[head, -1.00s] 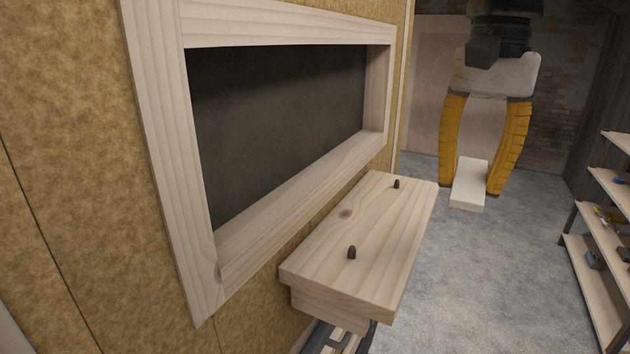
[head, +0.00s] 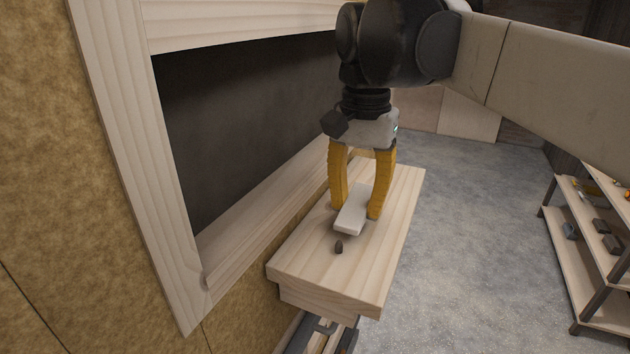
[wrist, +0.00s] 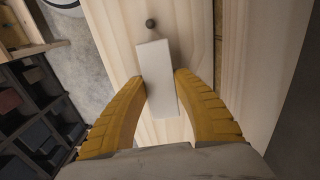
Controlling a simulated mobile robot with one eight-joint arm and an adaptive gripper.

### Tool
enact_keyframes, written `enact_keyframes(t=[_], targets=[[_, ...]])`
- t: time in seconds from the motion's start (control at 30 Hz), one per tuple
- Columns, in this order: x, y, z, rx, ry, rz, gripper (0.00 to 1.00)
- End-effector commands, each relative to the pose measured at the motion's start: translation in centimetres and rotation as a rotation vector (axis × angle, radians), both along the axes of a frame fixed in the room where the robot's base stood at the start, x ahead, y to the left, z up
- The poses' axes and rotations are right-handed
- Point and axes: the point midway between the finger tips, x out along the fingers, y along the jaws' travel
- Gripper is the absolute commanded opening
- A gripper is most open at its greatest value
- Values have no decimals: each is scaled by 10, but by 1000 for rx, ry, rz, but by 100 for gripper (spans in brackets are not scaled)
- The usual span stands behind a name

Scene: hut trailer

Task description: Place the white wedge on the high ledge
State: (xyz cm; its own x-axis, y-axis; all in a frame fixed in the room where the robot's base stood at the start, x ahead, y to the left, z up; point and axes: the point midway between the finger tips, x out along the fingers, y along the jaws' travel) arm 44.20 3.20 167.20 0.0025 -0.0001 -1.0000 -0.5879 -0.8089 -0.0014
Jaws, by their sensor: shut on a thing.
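The white wedge (head: 351,213) is a pale, narrow block between the two yellow fingers of my gripper (head: 355,212). The gripper is shut on it, one finger on each long side. I cannot tell whether the wedge touches the ledge.
The framed window opening (head: 240,130) is left of the gripper, its wooden sill close beside the ledge. Shelves with small items (head: 590,240) stand at the right. Open grey floor (head: 470,230) lies between. Tools (head: 318,335) show below the ledge.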

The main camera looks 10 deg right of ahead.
Motion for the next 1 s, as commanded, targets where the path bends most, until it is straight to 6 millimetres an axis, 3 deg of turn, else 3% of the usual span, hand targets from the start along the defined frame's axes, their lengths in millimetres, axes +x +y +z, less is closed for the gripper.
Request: enact_keyframes(t=[0.13,0.5,0.53,0.6,1.0], targets=[[0,0,-15,0,0,0,4],[0,-1,-21,0,0,0,4],[0,-1,-21,0,0,0,37],[0,-1,-20,0,0,0,53],[0,-1,-11,0,0,0,53]])
